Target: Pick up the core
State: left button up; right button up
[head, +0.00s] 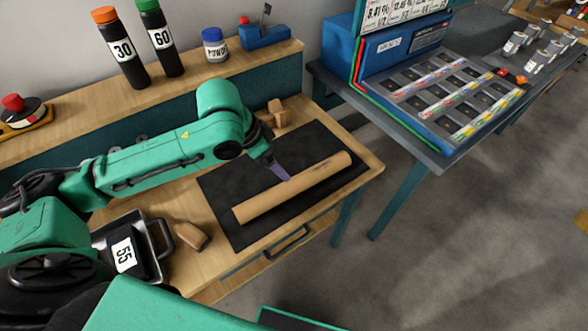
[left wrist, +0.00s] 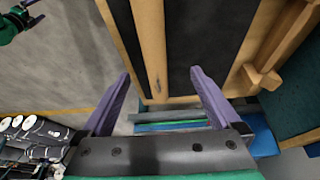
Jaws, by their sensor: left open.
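The core is a long brown cardboard-like tube (head: 270,200) lying slantwise on a black mat (head: 222,190) on the wooden bench. My left gripper (head: 287,178) is at the core's upper side, right of its middle, fingers pointing down to it. In the left wrist view, the two purple fingers of the left gripper (left wrist: 162,84) are apart, and the core (left wrist: 150,40) runs between them in the picture. Whether they touch it I cannot tell. A small part of my right gripper (left wrist: 34,17) seems to show at the top left, too small to read.
A wooden block (head: 192,237) and a metal tray (head: 103,235) holding a black weight marked 55 (head: 143,262) lie left of the mat. A wooden stand (head: 275,115) is behind it. Bottles (head: 122,52) stand on the back shelf. A grey table with a sorting tray (head: 440,139) is at right.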

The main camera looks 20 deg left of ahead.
aim_at(292, 182)
pick_arm(q)
jog(key=x, duration=0.4)
jog(key=s+d+x, duration=0.1)
jog(key=x, duration=0.2)
jog(key=shift+s, duration=0.1)
jog(key=p+x, duration=0.1)
jog(key=x, duration=0.4)
jog(key=shift+w+f, duration=0.25)
jog(key=shift+d+f, duration=0.1)
jog(key=shift+f, duration=0.1)
jog(key=c, duration=1.5)
jog(key=shift+c, duration=0.2)
pick_arm(e)
jog(key=s, duration=0.2)
jog(key=s+d+r, duration=0.1)
pick_arm(q)
jog(key=shift+r, duration=0.1)
